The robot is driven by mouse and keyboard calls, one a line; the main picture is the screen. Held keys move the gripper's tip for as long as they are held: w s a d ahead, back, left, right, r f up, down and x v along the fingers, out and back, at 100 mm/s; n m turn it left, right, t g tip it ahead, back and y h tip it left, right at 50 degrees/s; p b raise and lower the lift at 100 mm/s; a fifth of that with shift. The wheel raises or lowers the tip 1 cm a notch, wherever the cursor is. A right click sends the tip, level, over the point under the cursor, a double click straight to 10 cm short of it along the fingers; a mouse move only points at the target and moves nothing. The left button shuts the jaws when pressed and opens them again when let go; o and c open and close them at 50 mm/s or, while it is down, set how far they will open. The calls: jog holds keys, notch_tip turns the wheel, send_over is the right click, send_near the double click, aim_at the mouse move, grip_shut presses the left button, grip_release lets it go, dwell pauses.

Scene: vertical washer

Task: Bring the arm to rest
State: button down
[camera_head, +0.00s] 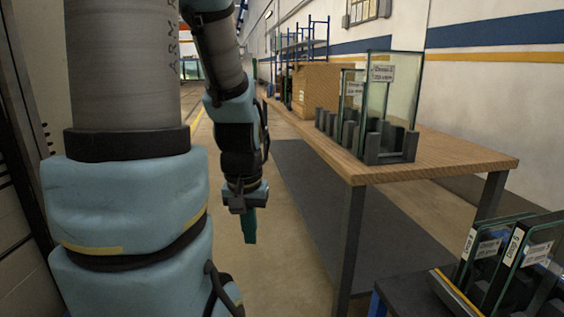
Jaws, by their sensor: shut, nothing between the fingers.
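My arm hangs in the left and middle of the head view, with grey tubes and light blue joint covers. My gripper (248,226) is at its lower end and points down. Its green fingers are together with nothing between them. It is over the open floor, to the left of the wooden table (452,152) and apart from it.
Glass panes (389,95) with white labels stand upright in dark holders on the table. More labelled panes (508,262) stand in a rack at the lower right. The floor (295,270) left of the table is clear.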

notch_tip(320, 180, up, 16)
jog(key=p, duration=1.3)
jog(key=c, duration=1.6)
grip_release()
jog(key=shift+f, duration=0.1)
